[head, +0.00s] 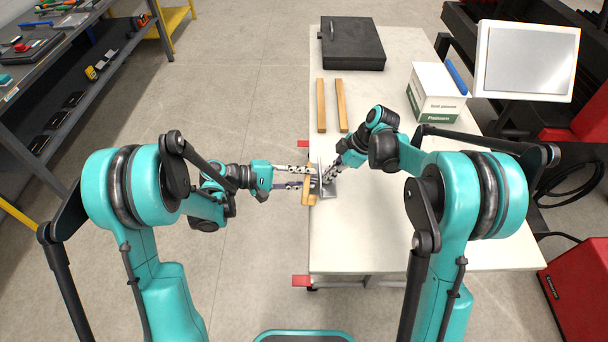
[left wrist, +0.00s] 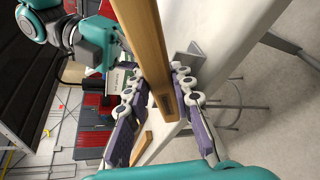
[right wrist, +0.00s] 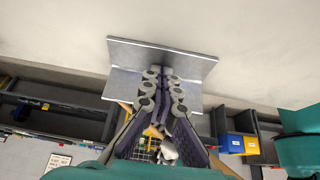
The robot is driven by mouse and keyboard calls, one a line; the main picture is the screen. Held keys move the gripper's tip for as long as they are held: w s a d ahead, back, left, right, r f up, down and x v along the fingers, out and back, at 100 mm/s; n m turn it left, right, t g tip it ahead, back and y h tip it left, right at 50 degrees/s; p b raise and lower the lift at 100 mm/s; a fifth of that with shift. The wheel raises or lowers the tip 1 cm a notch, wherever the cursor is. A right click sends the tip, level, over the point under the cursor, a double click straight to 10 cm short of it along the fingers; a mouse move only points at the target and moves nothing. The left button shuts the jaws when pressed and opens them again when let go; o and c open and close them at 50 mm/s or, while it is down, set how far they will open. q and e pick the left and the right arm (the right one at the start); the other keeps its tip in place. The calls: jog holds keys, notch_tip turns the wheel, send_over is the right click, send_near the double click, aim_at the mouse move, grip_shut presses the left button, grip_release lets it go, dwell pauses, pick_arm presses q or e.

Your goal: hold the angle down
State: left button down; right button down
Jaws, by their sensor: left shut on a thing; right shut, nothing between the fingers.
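The metal angle (head: 330,190) lies at the table's left edge in the head view. It is a grey L-shaped piece and fills the upper middle of the right wrist view (right wrist: 150,52). My right gripper (head: 327,179) is shut and empty, its fingertips at the angle; I cannot tell whether they press on it. My left gripper (head: 308,177) reaches in from the left and is shut on a wooden bar (head: 309,188) at the table edge. In the left wrist view the bar (left wrist: 148,45) passes between the fingers, with part of the angle (left wrist: 186,60) beside it.
Two wooden strips (head: 321,105) lie on the white table (head: 375,240) farther back. A black case (head: 352,45), a white-and-green box (head: 437,95) and a monitor (head: 527,60) stand beyond. The table's front part is clear. A tool shelf (head: 70,60) is at the far left.

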pick_arm(q)
jog(key=shift+s, duration=1.55)
jog(key=shift+w, duration=2.05)
jog(key=a, duration=0.7)
jog(key=shift+s, duration=0.25)
pick_arm(e)
jog(key=shift+r, duration=0.1)
